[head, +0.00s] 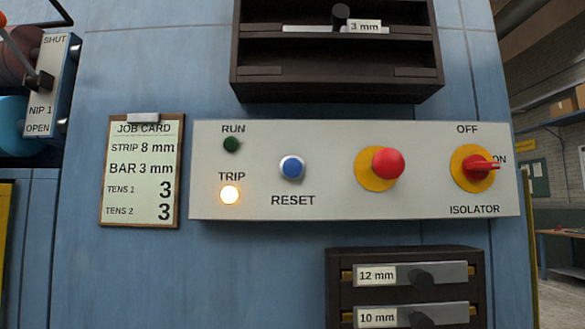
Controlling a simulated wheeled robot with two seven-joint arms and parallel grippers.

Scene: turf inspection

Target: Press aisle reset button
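The blue reset button (291,168) is on the light grey control panel (330,205), with a pale ring around it and the word RESET below. To its left the TRIP lamp (229,195) glows bright. Above that lamp the green RUN lamp (232,144) looks dark. To the right of the button are a red mushroom button (387,163) on a yellow disc and a red isolator switch (480,167) on a yellow disc, its handle toward ON. Neither of my grippers shows in the head view.
A dark rack (338,85) with a 3 mm label juts out above the panel. A dark drawer unit (406,254) labelled 12 mm and 10 mm is below right. A job card (142,170) hangs left. The blue wall below the reset button is clear.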

